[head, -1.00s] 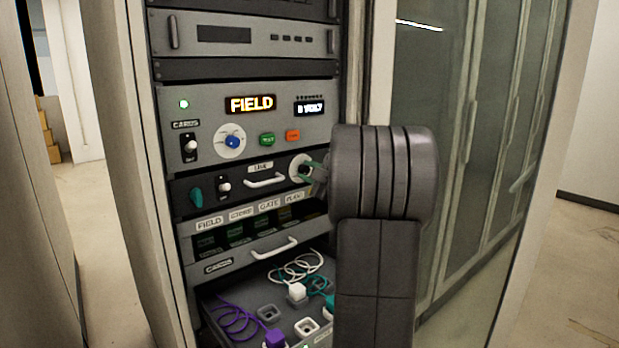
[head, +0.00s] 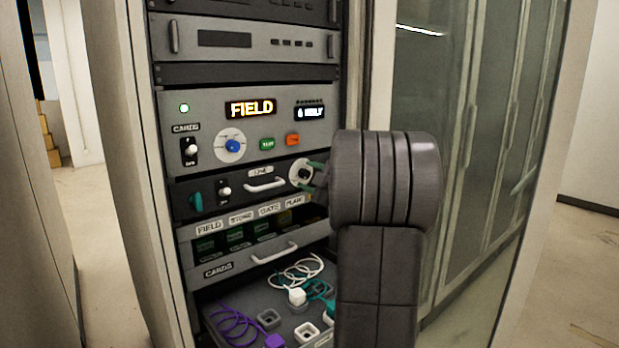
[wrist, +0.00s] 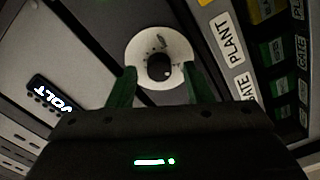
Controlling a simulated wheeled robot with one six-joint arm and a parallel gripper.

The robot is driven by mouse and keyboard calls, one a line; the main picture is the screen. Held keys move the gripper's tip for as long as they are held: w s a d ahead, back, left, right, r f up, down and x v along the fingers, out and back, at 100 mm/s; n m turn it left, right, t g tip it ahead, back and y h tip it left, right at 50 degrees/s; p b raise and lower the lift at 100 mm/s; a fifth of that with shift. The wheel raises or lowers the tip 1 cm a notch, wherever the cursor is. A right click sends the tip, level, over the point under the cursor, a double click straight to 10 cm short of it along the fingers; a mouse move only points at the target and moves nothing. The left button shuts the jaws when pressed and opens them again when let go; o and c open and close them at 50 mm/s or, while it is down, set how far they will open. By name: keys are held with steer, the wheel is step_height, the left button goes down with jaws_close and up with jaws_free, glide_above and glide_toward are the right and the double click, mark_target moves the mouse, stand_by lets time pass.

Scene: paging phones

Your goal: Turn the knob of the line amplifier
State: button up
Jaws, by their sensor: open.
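The line amplifier (head: 237,204) is the dark rack panel labelled LINE. Its knob (head: 303,173) is small and black on a round white dial at the panel's right end. The knob (wrist: 159,67) also shows in the wrist view, with the white dial (wrist: 143,44) around it. My gripper (head: 317,176) is in front of the knob, its near side partly hidden by my arm in the head view. In the wrist view my gripper (wrist: 159,70) is open, with one green finger on each side of the knob. I cannot tell whether the fingers touch it.
Above is a grey panel with a FIELD display (head: 251,108) and a blue knob (head: 233,146). A bar handle (head: 265,184) crosses the line panel left of the knob. Below are a card drawer (head: 218,269) and an open tray with cords (head: 305,270). A glass-doored cabinet (head: 460,130) stands right.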

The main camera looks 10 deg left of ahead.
steer(key=v, duration=1.3)
steer(key=shift+s+d, duration=0.15)
steer(key=x, duration=1.4)
steer(key=shift+d, duration=0.1)
